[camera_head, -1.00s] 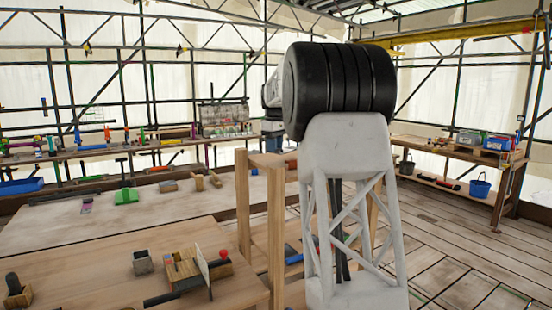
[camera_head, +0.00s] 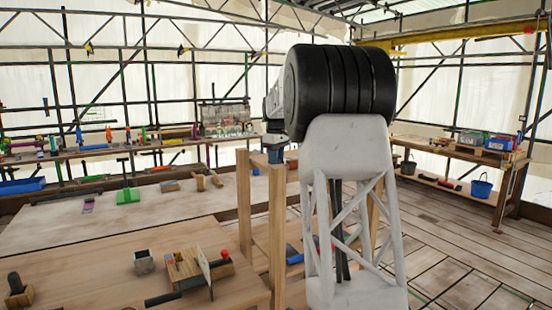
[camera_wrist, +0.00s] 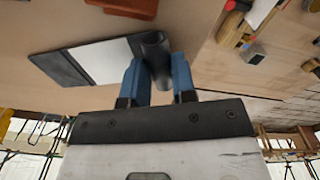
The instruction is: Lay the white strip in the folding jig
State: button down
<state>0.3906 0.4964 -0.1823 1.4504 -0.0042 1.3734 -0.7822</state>
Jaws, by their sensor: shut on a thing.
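My gripper (camera_wrist: 158,76), with two blue fingers, is shut on a dark grey cylindrical piece (camera_wrist: 153,46) in the wrist view. Left of it, touching or overlapping in the picture, is a flat dark sheet-like thing (camera_wrist: 58,68) with a white panel (camera_wrist: 100,62), perhaps the white strip; I cannot tell whether it is joined to the held piece. The likely folding jig, a wooden block fixture (camera_head: 186,266) with a red knob, is on the near bench in the head view, with a thin pale plate (camera_head: 205,269) upright beside it. My arm hides the gripped area there.
A small grey open box (camera_head: 144,262) stands left of the fixture, and a dark-topped wooden block (camera_head: 17,292) is at the bench's left. A green tool (camera_head: 128,196) lies on the bench behind. Wooden posts (camera_head: 277,235) rise at the near bench's right.

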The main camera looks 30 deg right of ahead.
jog(key=shift+f, duration=0.15)
jog(key=c, duration=1.2)
grip_release()
notch_tip(320, 180, up, 12)
jog(key=shift+r, duration=0.2)
dwell(0.4)
